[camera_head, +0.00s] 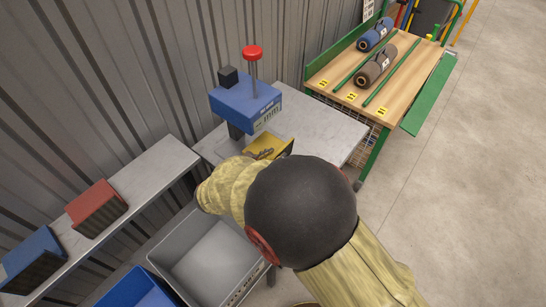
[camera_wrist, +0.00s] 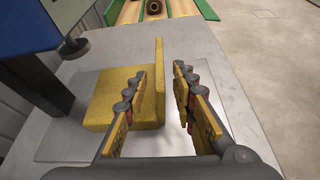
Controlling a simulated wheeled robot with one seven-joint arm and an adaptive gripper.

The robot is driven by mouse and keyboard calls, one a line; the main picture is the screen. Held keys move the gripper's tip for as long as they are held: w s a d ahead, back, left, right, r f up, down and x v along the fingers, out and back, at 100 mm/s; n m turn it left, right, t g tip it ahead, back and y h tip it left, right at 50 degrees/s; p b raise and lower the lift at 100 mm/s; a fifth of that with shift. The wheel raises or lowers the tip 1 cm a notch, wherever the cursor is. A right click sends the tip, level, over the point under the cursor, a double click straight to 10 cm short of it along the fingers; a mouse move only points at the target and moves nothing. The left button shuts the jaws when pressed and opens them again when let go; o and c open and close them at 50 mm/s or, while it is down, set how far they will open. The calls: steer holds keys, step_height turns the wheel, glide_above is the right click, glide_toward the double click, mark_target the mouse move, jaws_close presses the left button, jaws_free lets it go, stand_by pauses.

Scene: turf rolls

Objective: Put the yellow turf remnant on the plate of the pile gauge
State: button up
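The yellow turf remnant (camera_wrist: 108,98) is L-shaped, with a low block and a thin upright wall along its right side. It rests on a pale rectangle that looks like the plate (camera_wrist: 62,146) of the pile gauge. The blue gauge (camera_head: 246,102) with its red knob stands just left of it; its base shows in the wrist view (camera_wrist: 30,75). My gripper (camera_wrist: 166,92) is open, its fingers on either side of the upright wall, with a clear gap to the right finger. In the head view my arm partly hides the remnant (camera_head: 268,145).
A grey metal table (camera_head: 320,130) carries the gauge. A shelf (camera_head: 150,170) at left holds a red piece (camera_head: 97,207) and a blue piece (camera_head: 35,262). Grey (camera_head: 210,265) and blue (camera_head: 140,290) bins stand below. A wooden bench (camera_head: 400,85) with turf rolls is behind.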

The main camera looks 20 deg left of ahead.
steer(key=p+v, duration=0.3)
steer(key=v, duration=0.9)
steer(key=shift+r, duration=0.1)
steer(key=d+r+m+g, duration=0.3)
steer(key=d+m, duration=0.2)
steer(key=d, duration=0.4)
steer(key=w+d+r+m+g+h, duration=0.15)
steer(key=d+r+m, duration=0.3)
steer(key=d, duration=0.45)
steer(key=d+r+m+g, duration=0.3)
steer(key=d+m+g, duration=0.15)
steer(key=d, duration=0.35)
steer(key=s+d+r+m+t+y, duration=0.2)
steer(key=s+d+r+m+y, duration=0.4)
steer(key=s+d+m, duration=0.7)
steer(key=r+m, duration=0.1)
steer(key=m, duration=0.2)
steer(key=shift+r+m, duration=0.35)
steer(key=shift+m, duration=0.05)
